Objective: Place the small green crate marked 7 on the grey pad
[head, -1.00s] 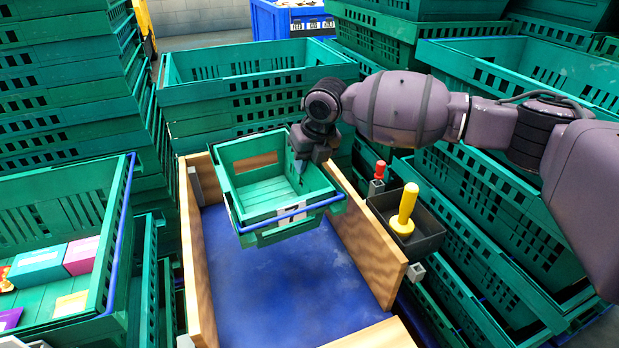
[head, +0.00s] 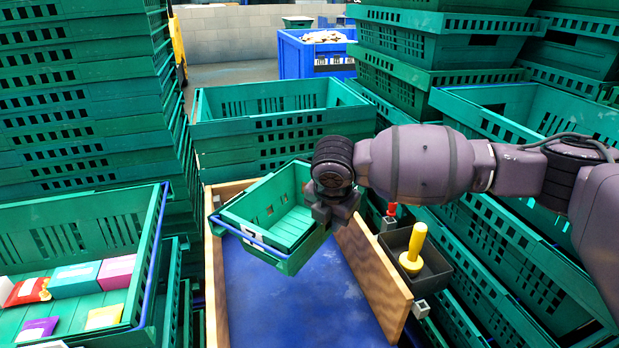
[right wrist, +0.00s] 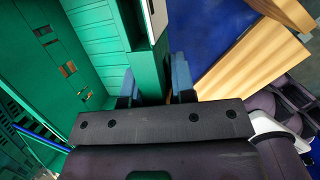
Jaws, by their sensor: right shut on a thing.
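The small green crate (head: 283,222) hangs tilted in the air over a blue-floored, wood-walled bay in the head view. It looks empty, with a blue bar along its near edge. A pale label (head: 252,233) shows behind the bar; I cannot read its number. My right gripper (head: 328,208) is shut on the crate's right wall. In the right wrist view its two blue-grey fingers (right wrist: 157,84) sit on either side of the green crate wall (right wrist: 148,60). I cannot make out a grey pad. My left gripper is not in view.
Wooden boards (head: 372,280) flank the blue floor (head: 300,310). A black holder (head: 432,275) with a yellow-handled tool (head: 413,248) is fixed at the right board. A large green crate (head: 75,228) with colourful packages stands at left. Tall green crate stacks crowd both sides and the back.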

